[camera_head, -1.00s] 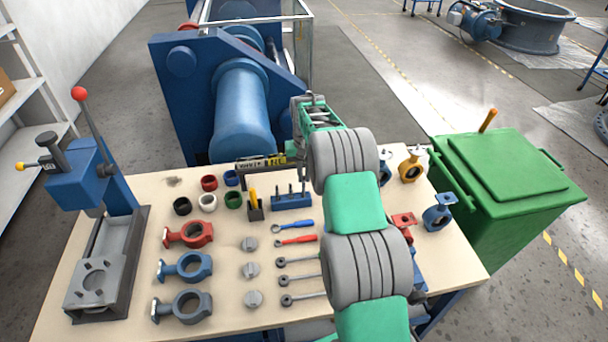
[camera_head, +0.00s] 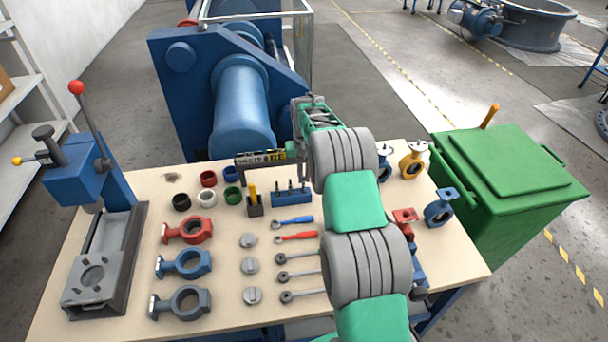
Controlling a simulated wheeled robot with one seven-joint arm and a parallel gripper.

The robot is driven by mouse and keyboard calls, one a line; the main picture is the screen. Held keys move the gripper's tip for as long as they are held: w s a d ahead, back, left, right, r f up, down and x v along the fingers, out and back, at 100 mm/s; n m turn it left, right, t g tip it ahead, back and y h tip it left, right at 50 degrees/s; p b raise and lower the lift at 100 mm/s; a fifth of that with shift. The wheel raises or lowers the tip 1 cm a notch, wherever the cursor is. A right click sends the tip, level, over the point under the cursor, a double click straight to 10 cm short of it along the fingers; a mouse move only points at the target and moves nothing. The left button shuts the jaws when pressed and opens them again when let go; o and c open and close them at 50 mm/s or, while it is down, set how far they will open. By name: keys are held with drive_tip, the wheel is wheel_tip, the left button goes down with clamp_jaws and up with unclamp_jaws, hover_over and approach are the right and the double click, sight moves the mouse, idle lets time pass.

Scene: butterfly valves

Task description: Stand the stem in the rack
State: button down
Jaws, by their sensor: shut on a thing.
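The blue rack (camera_head: 291,197) stands near the table's back edge, with several short dark pins upright in it. Several dark rods with ringed ends (camera_head: 300,274) lie on the table in front of the rack, partly behind my arm.
A small holder with a yellow handle (camera_head: 255,200) stands left of the rack. Coloured rings, valve bodies (camera_head: 185,264) and grey discs (camera_head: 250,265) lie around on the table (camera_head: 125,330). A blue press (camera_head: 85,180) stands at left, a green bin (camera_head: 515,165) at right.

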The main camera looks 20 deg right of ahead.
drive_tip(key=shift+f, duration=0.2)
drive_tip(key=c, duration=1.4)
unclamp_jaws()
drive_tip(key=shift+c, duration=0.2)
drive_tip(key=shift+r+p, duration=1.7)
drive_tip(key=shift+r, duration=1.85)
